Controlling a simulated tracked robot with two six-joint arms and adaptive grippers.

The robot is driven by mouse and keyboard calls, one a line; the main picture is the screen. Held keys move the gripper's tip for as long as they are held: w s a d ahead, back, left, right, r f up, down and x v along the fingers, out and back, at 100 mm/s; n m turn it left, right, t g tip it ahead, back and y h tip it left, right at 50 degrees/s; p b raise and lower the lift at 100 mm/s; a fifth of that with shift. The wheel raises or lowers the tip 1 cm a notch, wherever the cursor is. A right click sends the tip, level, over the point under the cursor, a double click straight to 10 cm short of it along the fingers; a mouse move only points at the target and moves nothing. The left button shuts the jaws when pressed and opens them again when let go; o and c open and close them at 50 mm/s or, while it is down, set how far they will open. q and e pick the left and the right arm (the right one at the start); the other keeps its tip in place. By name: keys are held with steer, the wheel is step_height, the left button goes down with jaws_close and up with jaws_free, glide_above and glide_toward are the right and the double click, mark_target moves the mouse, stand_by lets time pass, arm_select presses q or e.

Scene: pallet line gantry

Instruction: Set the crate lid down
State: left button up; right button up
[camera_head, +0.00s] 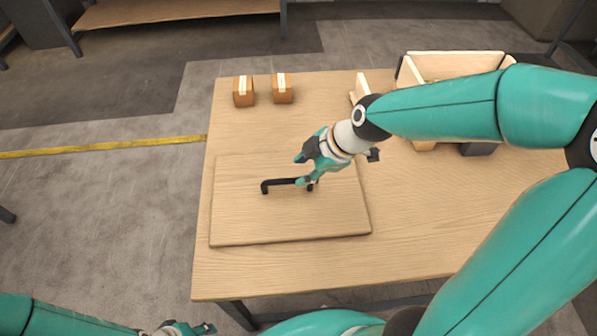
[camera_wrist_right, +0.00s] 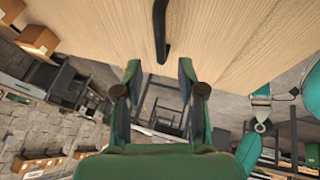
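The crate lid (camera_head: 240,222) is a flat wooden board with a black bar handle (camera_head: 278,183), lying flat on the table's front left part. My right gripper (camera_head: 301,170) is over the lid near the handle's right end, its fingers spread apart. In the right wrist view, the gripper (camera_wrist_right: 160,70) is open and nothing is between its fingertips; the handle (camera_wrist_right: 161,30) shows just beyond them. My left gripper (camera_head: 190,329) shows only partly at the bottom edge, away from the lid, and its fingers are too small to judge.
The wooden table (camera_head: 300,270) has two small cardboard boxes (camera_head: 243,92) (camera_head: 282,88) at the back left. An open wooden crate (camera_head: 455,66) stands at the back right, partly hidden by my right arm. The table is clear between the lid and the boxes.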

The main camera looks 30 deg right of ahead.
steer(key=shift+v, duration=1.5)
steer(key=shift+r, duration=0.1)
